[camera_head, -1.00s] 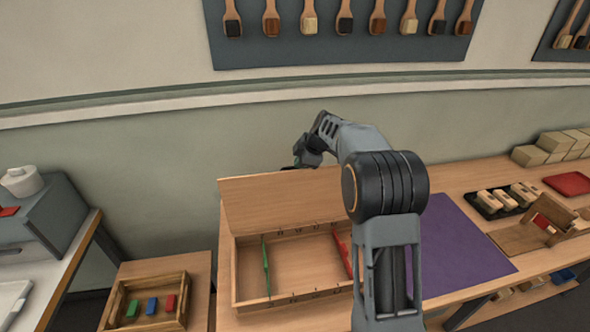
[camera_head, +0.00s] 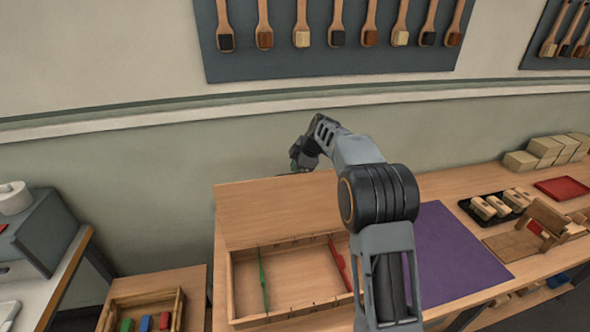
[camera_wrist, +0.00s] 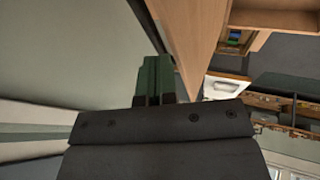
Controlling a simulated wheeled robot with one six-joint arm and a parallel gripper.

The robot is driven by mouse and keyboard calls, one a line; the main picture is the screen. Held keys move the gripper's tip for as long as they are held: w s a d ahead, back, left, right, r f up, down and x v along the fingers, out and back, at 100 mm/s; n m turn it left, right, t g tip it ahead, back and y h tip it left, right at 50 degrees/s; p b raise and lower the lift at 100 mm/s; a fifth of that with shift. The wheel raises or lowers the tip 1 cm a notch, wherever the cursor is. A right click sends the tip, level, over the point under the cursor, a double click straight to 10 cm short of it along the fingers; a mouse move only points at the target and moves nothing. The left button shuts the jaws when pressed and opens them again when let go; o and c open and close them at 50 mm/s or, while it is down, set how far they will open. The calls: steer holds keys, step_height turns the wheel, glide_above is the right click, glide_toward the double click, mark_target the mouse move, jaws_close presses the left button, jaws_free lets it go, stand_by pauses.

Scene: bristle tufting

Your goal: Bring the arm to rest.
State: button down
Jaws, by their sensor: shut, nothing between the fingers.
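My arm reaches up and away over the bench, bent at a dark round joint. In the head view my gripper (camera_head: 297,168) is small and partly hidden, at the far end of the arm behind the raised wooden lid. In the wrist view my gripper (camera_wrist: 155,68) shows its green fingers side by side, shut with nothing between them. The fingers point past the edge of a wooden panel (camera_wrist: 187,30) and touch no object that I can see.
An open wooden box (camera_head: 235,290) with a green and a red divider lies below the arm. A purple mat (camera_head: 455,250) is to its right, with a black tray (camera_head: 470,207) of brush blocks beyond. A small crate (camera_head: 178,310) stands lower left. The wall is close behind the bench.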

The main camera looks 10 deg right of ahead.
steer(key=w+r+p+v, duration=0.1)
steer(key=w+p+v, duration=0.15)
steer(key=v, duration=0.45)
steer(key=s+d+f+m+g+h, duration=0.15)
steer(key=s+f+m, duration=0.35)
steer(key=s+m, duration=0.5)
steer(key=s+a+m+t+h+b, duration=0.1)
steer(key=s+m+b, duration=0.3)
steer(key=s, duration=2.2)
steer(key=m+t+h, duration=0.1)
steer(key=m, duration=0.3)
steer(key=shift+a+f+h, duration=0.2)
steer(key=shift+a+h, duration=0.05)
steer(key=shift+h, duration=0.1)
steer(key=shift+s+a, duration=0.1)
